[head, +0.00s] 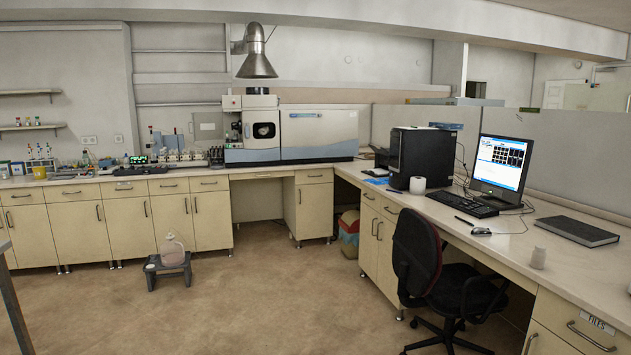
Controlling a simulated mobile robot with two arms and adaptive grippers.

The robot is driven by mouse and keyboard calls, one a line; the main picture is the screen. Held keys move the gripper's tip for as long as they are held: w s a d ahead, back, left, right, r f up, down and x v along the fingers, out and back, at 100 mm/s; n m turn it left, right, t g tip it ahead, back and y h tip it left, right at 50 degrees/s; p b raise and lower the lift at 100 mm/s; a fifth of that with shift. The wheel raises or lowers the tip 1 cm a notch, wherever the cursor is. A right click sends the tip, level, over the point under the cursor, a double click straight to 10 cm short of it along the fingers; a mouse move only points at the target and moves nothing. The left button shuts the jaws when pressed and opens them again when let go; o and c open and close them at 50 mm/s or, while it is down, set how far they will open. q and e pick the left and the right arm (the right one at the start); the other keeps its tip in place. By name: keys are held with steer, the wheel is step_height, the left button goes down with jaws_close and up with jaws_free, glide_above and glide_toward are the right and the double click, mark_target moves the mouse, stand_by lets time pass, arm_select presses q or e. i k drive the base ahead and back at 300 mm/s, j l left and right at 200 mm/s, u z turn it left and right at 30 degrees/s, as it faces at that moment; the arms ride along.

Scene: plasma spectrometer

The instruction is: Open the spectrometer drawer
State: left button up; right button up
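The plasma spectrometer (318,134) stands on the back counter, right of the picture's middle left, under a metal exhaust hood (257,62). It is a white and blue-grey box with a small dark round window (264,130) in its left section. Its wide right section has a smooth front and looks closed. I cannot make out a separate drawer on the spectrometer at this distance. Neither of my grippers shows in the head view.
Open brown floor (240,300) lies ahead. A small grey stool (167,270) with a jug stands before the back cabinets (130,225). An office chair (420,265) stands at the right desk (560,250), which holds a monitor (502,165). A knee gap (258,205) opens below the spectrometer.

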mark_target(309, 171)
steer(key=i, duration=6.25)
steer(key=l+z, duration=0.05)
steer(key=l, duration=0.1)
